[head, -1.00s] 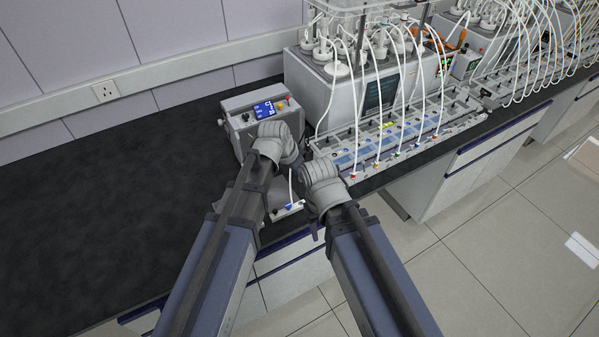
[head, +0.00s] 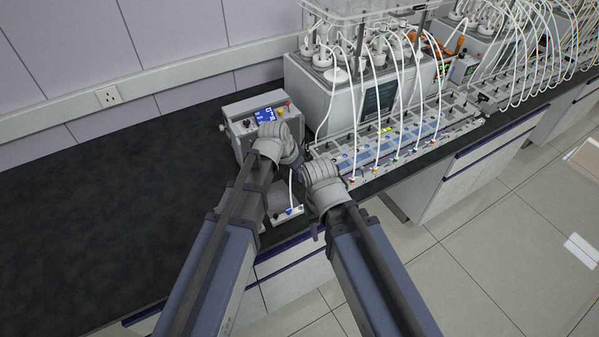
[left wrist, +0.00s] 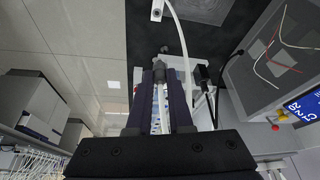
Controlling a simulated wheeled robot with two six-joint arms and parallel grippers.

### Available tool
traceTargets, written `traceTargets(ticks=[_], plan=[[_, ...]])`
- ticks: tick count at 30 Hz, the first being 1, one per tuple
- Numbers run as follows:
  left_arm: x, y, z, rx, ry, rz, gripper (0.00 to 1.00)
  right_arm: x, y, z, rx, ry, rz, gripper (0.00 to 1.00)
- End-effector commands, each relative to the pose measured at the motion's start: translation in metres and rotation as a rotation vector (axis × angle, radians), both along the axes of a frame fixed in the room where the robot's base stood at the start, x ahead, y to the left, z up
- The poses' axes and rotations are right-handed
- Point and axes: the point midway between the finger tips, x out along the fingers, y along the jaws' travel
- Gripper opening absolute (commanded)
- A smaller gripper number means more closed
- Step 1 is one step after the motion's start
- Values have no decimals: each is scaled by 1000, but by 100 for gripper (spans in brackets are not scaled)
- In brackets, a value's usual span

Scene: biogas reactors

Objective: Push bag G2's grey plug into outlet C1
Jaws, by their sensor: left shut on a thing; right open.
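In the left wrist view my left gripper (left wrist: 160,75) is shut on a small grey piece (left wrist: 163,64), apparently the grey plug, with a white tube (left wrist: 180,35) close beside it. In the head view my left wrist hides that grip. My right gripper (head: 315,228) is open beside the bench's front edge; its fingers are mostly hidden by its own wrist. A small white block with a blue part (head: 288,213) lies between my two arms, with a white tube rising from it. I cannot make out the labels of bag G2 or outlet C1.
A grey box with a blue screen (head: 265,115) stands just behind my left wrist. A long rail (head: 385,145) with several tubes and coloured fittings lies right of my wrists, before the reactor unit (head: 345,95). The black bench top (head: 110,215) is clear at left.

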Motion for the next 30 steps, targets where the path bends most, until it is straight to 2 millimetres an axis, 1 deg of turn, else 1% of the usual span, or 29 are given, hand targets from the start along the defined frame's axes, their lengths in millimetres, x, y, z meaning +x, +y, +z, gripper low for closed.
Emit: traceTargets(ticks=[5,30], plan=[[1,-1,-1,0,0,0,0,0,0,-1,0,0,0,50],[62,-53,-1,0,0,-1,0,0,0,-1,0,0,0,50]])
